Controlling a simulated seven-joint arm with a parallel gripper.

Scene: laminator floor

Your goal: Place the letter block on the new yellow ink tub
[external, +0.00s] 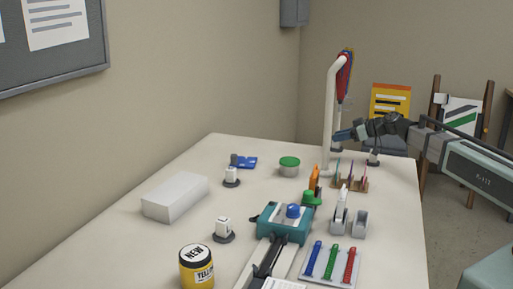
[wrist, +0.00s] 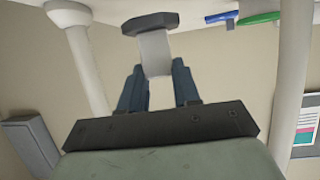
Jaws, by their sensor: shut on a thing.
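The yellow ink tub (external: 197,278), with a white lid marked NEW, stands upright at the table's near edge. My gripper (external: 338,136) is at the far right of the table, beside a white post and far from the tub. In the wrist view my gripper (wrist: 156,88) is shut on a white block (wrist: 155,54) with a wide dark base (wrist: 150,23). No letter shows on it. Similar white blocks on dark bases stand on the table: one near the middle (external: 222,228), one further back (external: 231,175), one at the far right (external: 373,157).
The white post (external: 329,115) rises close to my gripper. A white box (external: 175,197), a green-lidded tub (external: 289,167), a teal device (external: 285,223), tape dispensers (external: 341,215) and a tray of coloured strips (external: 331,264) crowd the table. The left front surface is clear.

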